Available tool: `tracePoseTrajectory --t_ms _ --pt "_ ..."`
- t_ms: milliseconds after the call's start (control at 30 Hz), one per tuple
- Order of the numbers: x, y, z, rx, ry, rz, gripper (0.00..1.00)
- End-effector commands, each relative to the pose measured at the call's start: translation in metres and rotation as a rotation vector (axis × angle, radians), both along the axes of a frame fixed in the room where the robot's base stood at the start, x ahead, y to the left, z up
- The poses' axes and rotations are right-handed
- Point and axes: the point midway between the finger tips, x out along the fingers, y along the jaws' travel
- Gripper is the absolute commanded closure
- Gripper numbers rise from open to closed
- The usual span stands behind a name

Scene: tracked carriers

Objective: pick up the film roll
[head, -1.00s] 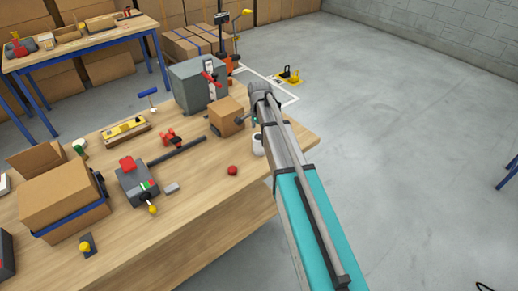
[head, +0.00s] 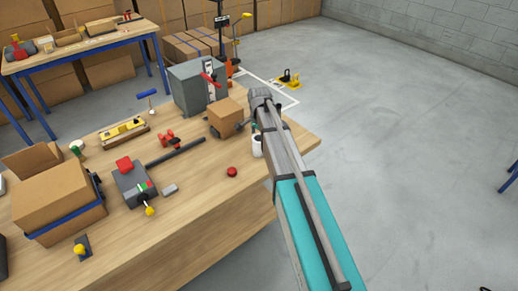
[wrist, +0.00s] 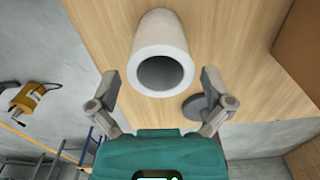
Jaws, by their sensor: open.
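The film roll is a white hollow cylinder (wrist: 160,48) in the wrist view, its open end with a dark core facing the camera. In the head view, the white roll (head: 257,147) stands near the right end of the wooden table, partly covered by my arm. My gripper (wrist: 160,88) is open, with one finger to the left and one to the right of the roll's near end in the wrist view. Nothing is held between the fingers. In the head view the fingers are mostly hidden behind my arm.
A cardboard box (head: 226,117) and a grey cabinet with a red lever (head: 188,90) stand close by on the table (head: 215,200). A red round object (head: 232,172) lies in front. A grey disc (wrist: 203,108) shows beside the roll. The table's right edge is near.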

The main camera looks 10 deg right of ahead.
Motion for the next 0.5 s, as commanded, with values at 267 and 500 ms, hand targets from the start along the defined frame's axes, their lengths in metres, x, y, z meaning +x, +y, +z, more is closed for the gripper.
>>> tracePoseTrajectory --t_ms 267,500 --pt "0.0 0.001 -0.026 0.0 0.0 0.0 0.0" --pt "0.0 0.001 -0.034 0.0 0.0 0.0 0.0"
